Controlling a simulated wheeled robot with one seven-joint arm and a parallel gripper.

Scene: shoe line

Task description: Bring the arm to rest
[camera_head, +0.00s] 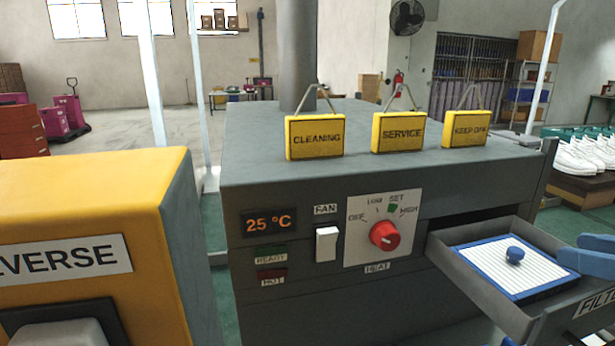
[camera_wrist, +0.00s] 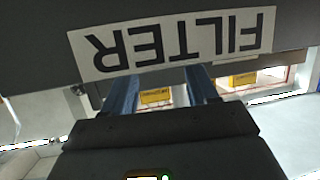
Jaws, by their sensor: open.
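My gripper (camera_head: 571,249) enters at the right edge of the head view, its blue fingers in front of the open filter drawer (camera_head: 473,277). In the wrist view my gripper (camera_wrist: 160,82) has its two blue fingers apart, with nothing seen held between them. The upside-down FILTER label (camera_wrist: 172,42) on the drawer front is close by, across the top. I cannot tell whether the fingers touch the drawer. A white pleated filter (camera_head: 490,262) with a blue frame and blue knob (camera_head: 515,254) lies in the drawer. Most of my arm is out of view.
The grey machine (camera_head: 270,180) carries three yellow signs, including CLEANING (camera_head: 315,138). Its display reads 25 °C (camera_head: 269,223), beside a white fan switch (camera_head: 326,244) and red heat knob (camera_head: 384,235). A yellow REVERSE machine (camera_head: 100,200) stands left. White shoes (camera_head: 580,155) stand behind at right.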

